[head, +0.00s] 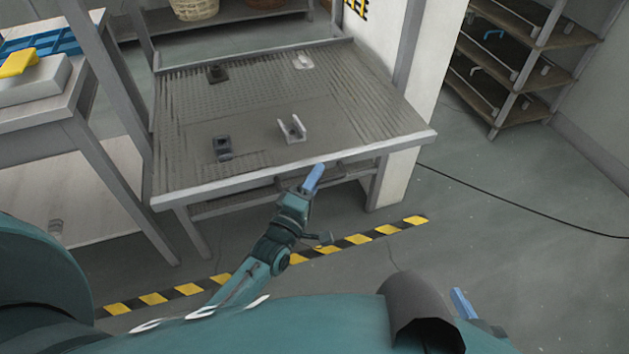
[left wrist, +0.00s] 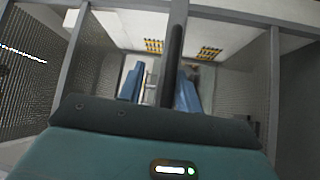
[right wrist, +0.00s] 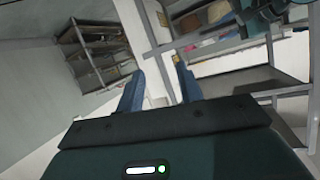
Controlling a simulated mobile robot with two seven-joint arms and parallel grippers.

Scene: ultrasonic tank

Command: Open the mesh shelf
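The mesh shelf (head: 360,110) is a grey perforated panel in a metal frame, with its front rail facing me. A dark bar handle (head: 292,181) sits under the front rail, partly hidden by my left gripper (head: 315,177). In the left wrist view the dark bar (left wrist: 174,70) runs between the two blue fingers (left wrist: 160,86), which stand apart, with a gap on the left side; contact is not clear. My right gripper (head: 462,303) is low at the right, away from the shelf. Its fingers (right wrist: 158,84) stand apart and empty in the right wrist view.
Small dark and pale fixtures (head: 291,130) sit on the mesh. A bench with a blue rack (head: 40,46) and a yellow item (head: 18,64) is at left. A shelving rack (head: 510,60) stands at back right. A cable (head: 520,205) crosses the open floor at right.

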